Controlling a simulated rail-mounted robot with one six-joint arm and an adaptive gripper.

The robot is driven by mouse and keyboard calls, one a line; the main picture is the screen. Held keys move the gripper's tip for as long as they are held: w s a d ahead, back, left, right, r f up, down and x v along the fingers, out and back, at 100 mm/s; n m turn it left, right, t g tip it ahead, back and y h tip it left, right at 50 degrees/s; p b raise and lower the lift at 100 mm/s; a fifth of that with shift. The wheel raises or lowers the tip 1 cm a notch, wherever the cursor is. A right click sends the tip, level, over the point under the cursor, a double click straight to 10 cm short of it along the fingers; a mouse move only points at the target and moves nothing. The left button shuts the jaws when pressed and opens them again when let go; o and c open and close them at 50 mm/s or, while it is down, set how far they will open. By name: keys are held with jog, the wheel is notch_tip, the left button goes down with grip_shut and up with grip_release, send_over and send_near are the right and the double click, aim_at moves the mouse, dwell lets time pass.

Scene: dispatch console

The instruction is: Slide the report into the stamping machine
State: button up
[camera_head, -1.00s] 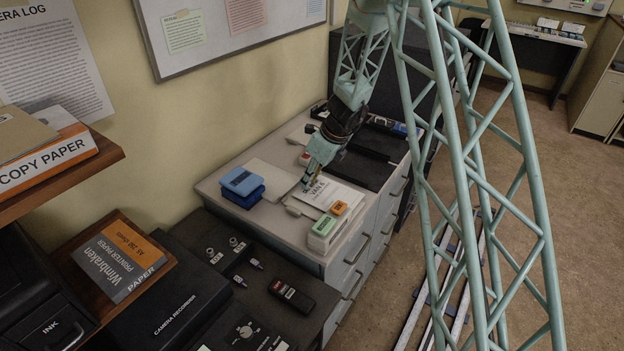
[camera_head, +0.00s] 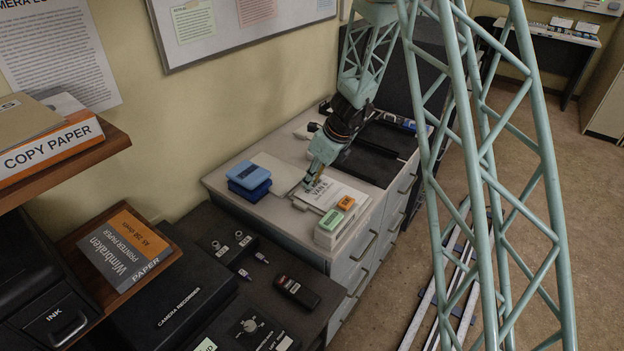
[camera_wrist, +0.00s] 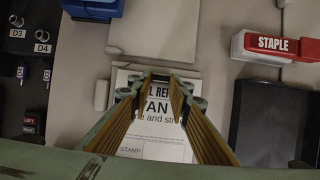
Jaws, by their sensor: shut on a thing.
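The report (camera_head: 343,191) is a white printed sheet lying nearly flat on the grey counter, with large "VAN" lettering; it also shows in the wrist view (camera_wrist: 160,148), where a box marked "STAMP" is visible. My gripper (camera_head: 308,186) points down at the report's left part and is shut on it; in the wrist view the fingers (camera_wrist: 161,82) cover some of its print. A small white unit (camera_head: 327,238) with orange and green blocks on top stands at the sheet's near end. I cannot tell whether this is the stamping machine; no label names it.
Blue boxes (camera_head: 249,178) stand left of the report, next to a pale flat panel (camera_head: 272,166). A red-and-white stapler (camera_wrist: 272,44) and black trays (camera_head: 375,150) lie on the far side. A lower dark console (camera_head: 225,215) holds small knobs and devices.

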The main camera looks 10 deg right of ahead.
jog(key=shift+s+a+f+b, duration=0.2)
jog(key=shift+s+a+b, duration=0.2)
jog(key=shift+s+a, duration=0.1)
dwell(2.2)
jog(key=o, duration=0.9)
jog(key=shift+o, duration=0.2)
jog(key=o, duration=0.5)
jog(key=shift+c, duration=0.2)
jog(key=shift+r, duration=0.2)
notch_tip(320, 180, up, 7)
jog(key=p, duration=0.6)
jog(key=shift+p, duration=0.35)
